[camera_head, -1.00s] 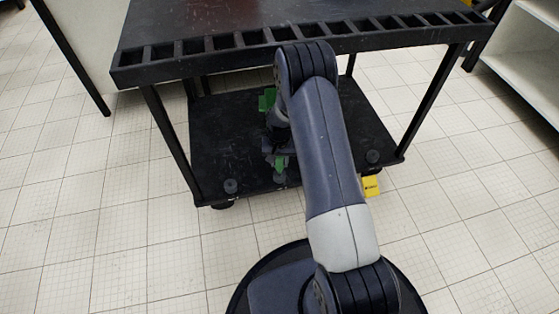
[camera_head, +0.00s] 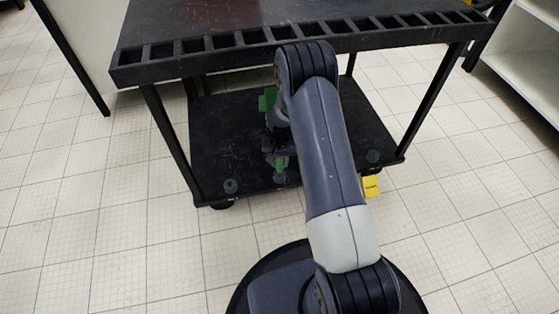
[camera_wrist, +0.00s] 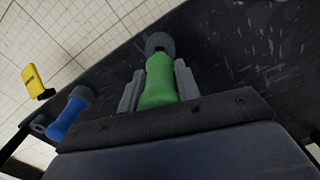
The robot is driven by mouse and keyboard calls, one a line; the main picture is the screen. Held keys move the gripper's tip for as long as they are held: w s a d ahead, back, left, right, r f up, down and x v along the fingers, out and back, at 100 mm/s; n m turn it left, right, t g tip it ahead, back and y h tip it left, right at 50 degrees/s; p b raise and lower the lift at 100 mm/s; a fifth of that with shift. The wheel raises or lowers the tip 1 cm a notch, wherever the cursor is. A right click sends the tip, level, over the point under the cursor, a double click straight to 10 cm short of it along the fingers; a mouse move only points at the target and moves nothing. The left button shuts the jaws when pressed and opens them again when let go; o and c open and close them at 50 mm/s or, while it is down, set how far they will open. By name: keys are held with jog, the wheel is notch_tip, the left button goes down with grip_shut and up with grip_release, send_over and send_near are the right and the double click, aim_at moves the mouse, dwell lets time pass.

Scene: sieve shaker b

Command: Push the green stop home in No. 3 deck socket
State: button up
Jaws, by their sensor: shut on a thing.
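The green stop (camera_wrist: 158,82) is between the two grey fingers of my gripper (camera_wrist: 159,90) in the wrist view. My gripper is shut on it. Its far end is at a dark grey round socket (camera_wrist: 159,40) on the black deck; I cannot tell how deep it sits. In the head view the green stop (camera_head: 280,164) is low above the front edge of the cart's lower deck (camera_head: 225,135), at the middle socket (camera_head: 280,180). My arm hides part of my gripper there. No socket number is readable.
A blue stop (camera_wrist: 66,119) is at another grey socket in the wrist view. A yellow tag (camera_head: 371,186) hangs at the deck's front right. Round sockets sit at the front left (camera_head: 231,186) and right (camera_head: 374,157). The slotted upper shelf (camera_head: 225,42) overhangs the deck.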

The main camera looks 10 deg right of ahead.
aim_at(280, 168)
jog(key=shift+f+b, duration=1.6)
jog(key=shift+f, duration=0.45)
jog(key=o, duration=1.1)
jog(key=shift+r, duration=0.1)
notch_tip(280, 168, up, 11)
jog(key=p, duration=0.4)
jog(key=shift+p, duration=0.3)
jog(key=shift+f, duration=0.3)
jog(key=shift+f+b, duration=1.75)
jog(key=shift+f, duration=2.9)
jog(key=shift+f, duration=0.1)
